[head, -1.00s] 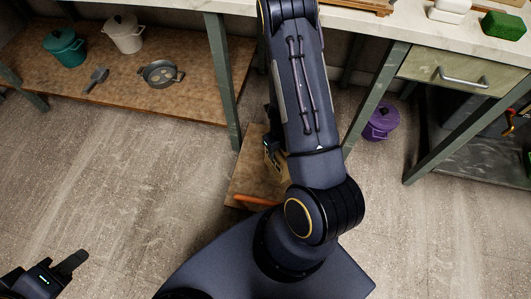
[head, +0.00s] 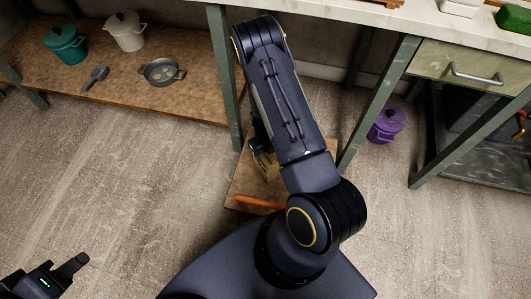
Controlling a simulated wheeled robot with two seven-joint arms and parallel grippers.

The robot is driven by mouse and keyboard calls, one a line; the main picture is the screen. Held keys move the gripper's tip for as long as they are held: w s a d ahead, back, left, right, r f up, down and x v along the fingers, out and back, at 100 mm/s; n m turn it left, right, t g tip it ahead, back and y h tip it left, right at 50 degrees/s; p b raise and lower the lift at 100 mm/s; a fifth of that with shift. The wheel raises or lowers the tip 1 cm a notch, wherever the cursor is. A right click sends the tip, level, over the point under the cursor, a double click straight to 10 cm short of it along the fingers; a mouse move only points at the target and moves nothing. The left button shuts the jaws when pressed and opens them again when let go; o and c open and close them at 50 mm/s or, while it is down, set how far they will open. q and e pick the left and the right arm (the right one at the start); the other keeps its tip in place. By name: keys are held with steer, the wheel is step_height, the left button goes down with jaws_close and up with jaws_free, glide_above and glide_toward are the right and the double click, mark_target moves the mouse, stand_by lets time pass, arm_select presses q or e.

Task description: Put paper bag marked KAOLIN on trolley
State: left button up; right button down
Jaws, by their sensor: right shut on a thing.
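My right gripper (head: 258,147) shows only in part, beside and under my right forearm, and is shut on a tan paper bag (head: 266,166). Most of the bag is hidden by the arm and gripper, and its marking cannot be read. The trolley (head: 242,181) is a low brown wooden deck with an orange bar at its front edge, partly covered by my arm. The bag appears over the deck; whether it touches cannot be told. My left gripper (head: 62,273) is at the lower left over the floor, apart from everything; its jaw opening is unclear.
A wooden shelf (head: 150,99) at the left carries a teal pot (head: 66,46), a cream pot (head: 125,33) and a grey pan (head: 161,72). A purple pot (head: 386,124) stands under the counter. A green table leg (head: 226,80) rises just behind the trolley. The left floor is clear.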

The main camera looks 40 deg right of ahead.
steer(key=c, duration=0.6)
jaws_free()
